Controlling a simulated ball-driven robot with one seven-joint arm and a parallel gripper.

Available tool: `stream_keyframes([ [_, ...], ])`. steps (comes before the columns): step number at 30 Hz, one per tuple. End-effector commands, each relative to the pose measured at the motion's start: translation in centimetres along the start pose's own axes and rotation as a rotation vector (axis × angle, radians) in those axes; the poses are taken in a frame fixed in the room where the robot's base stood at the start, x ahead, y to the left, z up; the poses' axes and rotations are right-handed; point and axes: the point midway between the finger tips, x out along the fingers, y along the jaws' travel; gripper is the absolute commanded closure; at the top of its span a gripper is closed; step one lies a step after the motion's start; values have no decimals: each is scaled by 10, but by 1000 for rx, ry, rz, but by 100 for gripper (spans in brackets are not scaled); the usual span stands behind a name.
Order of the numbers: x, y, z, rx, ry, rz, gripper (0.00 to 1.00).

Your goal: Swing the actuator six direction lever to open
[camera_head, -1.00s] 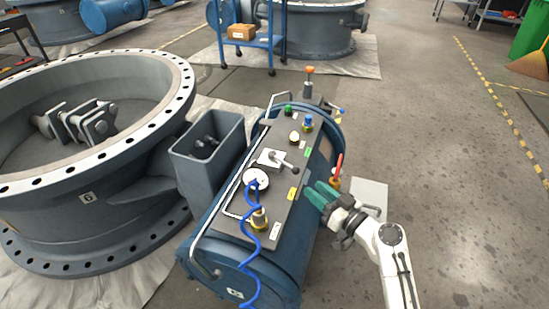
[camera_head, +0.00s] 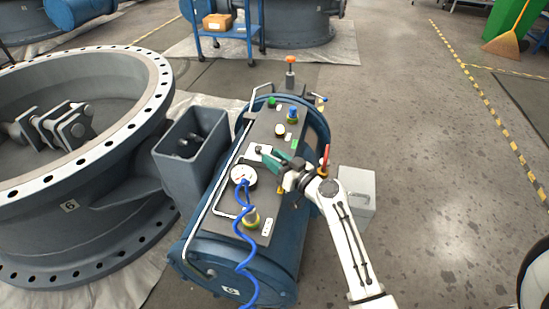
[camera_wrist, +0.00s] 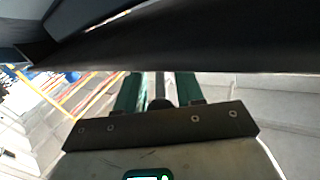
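The direction lever sits on a white plate (camera_head: 252,152) on the sloped grey panel (camera_head: 222,210) of the blue actuator (camera_head: 203,246). Its dark hub (camera_head: 259,149) shows at the upper left of my fingers; its handle is mostly hidden behind my gripper. My gripper (camera_head: 277,159) has green fingers, spread apart, over the panel at the lever. In the wrist view the two green fingers (camera_wrist: 158,90) stand apart with a dark piece between them. I cannot tell whether they touch the lever.
A gauge (camera_head: 243,175) and a blue hose (camera_head: 243,262) lie left of my gripper. A red-handled valve (camera_head: 325,158) stands close to my wrist. A white rail (camera_head: 205,215) runs along the panel's left edge. A large valve body (camera_head: 75,225) stands left.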

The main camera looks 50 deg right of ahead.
Motion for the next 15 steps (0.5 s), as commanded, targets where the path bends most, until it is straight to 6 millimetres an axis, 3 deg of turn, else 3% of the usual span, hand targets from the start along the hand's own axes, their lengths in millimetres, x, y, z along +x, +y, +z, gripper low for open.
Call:
stream_keyframes([
  [10,3,0,0,0,0,0,64],
  [15,3,0,0,0,0,0,80],
])
